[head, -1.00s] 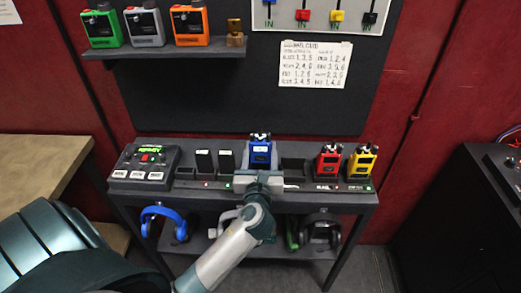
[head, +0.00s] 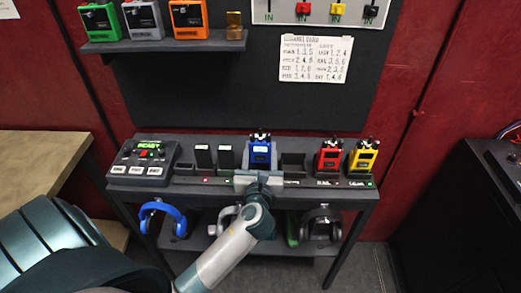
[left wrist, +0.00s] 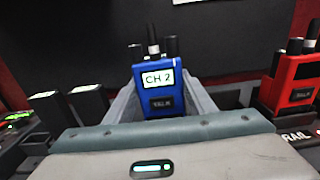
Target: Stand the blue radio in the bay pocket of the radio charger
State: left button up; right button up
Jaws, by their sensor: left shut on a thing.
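The blue radio (head: 260,151) is upright above the middle of the radio charger (head: 215,181) in the head view. In the left wrist view the blue radio (left wrist: 158,88) faces me with "CH 2" on its screen. My left gripper (head: 259,168) is shut on it, with a grey finger on each side. The radio's lower end is hidden behind my gripper, so I cannot tell whether it is in a pocket. A red radio (head: 329,158) and a yellow radio (head: 362,157) stand in charger pockets to the right. My right gripper is not in view.
Two black blocks (head: 215,156) stand left of the blue radio. An empty-looking pocket (head: 293,163) is right of it. A control box (head: 142,160) reads "READY" at the left end. Headphones (head: 162,218) hang below.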

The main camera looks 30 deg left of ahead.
pick_arm(q)
jog(key=shift+f+b, duration=0.4)
jog(key=shift+f, duration=0.3)
jog(key=o, duration=1.3)
jog(key=shift+c, duration=0.2)
jog(key=shift+f, duration=0.1)
jog(key=b+v, duration=0.4)
jog(key=v, duration=1.3)
jog(key=shift+s+d, duration=0.15)
jog(key=shift+d, duration=0.1)
